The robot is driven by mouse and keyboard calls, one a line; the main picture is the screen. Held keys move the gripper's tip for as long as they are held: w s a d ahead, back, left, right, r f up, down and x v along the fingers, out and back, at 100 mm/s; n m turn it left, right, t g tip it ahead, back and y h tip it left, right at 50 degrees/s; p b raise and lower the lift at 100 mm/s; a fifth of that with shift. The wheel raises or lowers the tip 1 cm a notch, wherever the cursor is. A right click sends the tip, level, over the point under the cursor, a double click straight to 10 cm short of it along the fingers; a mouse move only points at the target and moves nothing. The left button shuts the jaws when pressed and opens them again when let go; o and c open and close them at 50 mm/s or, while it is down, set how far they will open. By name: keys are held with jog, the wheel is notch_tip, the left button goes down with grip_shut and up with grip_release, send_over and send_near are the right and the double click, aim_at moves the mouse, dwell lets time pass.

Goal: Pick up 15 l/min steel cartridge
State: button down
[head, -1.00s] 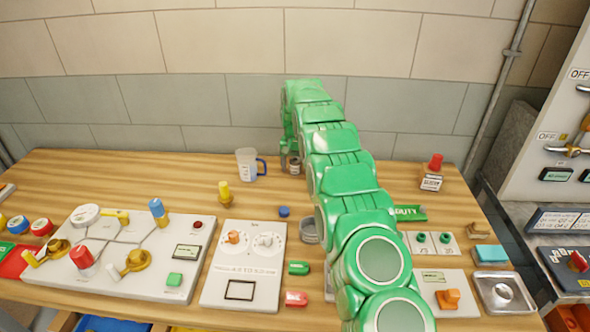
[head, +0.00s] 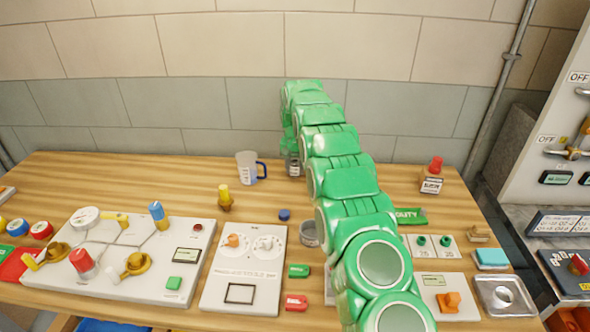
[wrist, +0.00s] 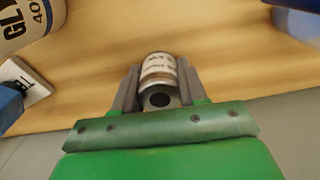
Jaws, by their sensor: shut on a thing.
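My gripper (wrist: 159,78) is shut on a small cylindrical cartridge (wrist: 158,66) in the wrist view. The cartridge has a white label with dark print, a metal-coloured band and a dark hole in its near end. The print is too blurred to read, so I cannot tell its flow rating. One grey finger lies along each side of it. In the head view, a small part of the cartridge (head: 293,168) shows at the far end of my green arm, near the back of the bench. The arm hides most of my gripper there.
A clear measuring jug with a blue handle (head: 248,168) stands left of the cartridge on the wooden bench (head: 130,175). A yellow-topped piece (head: 225,197), a blue cap (head: 284,214) and a grey ring-shaped cup (head: 309,232) are nearer. A red-topped block (head: 432,178) stands right.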

aim_at(296, 163)
jog(key=shift+r, duration=1.35)
jog(key=shift+s+d+r, duration=0.2)
jog(key=shift+s+r, duration=0.55)
jog(key=shift+r, duration=0.15)
jog(key=s+d+r, duration=0.3)
jog(key=s+r, duration=0.4)
jog(key=s, duration=0.5)
jog(key=shift+r, duration=0.4)
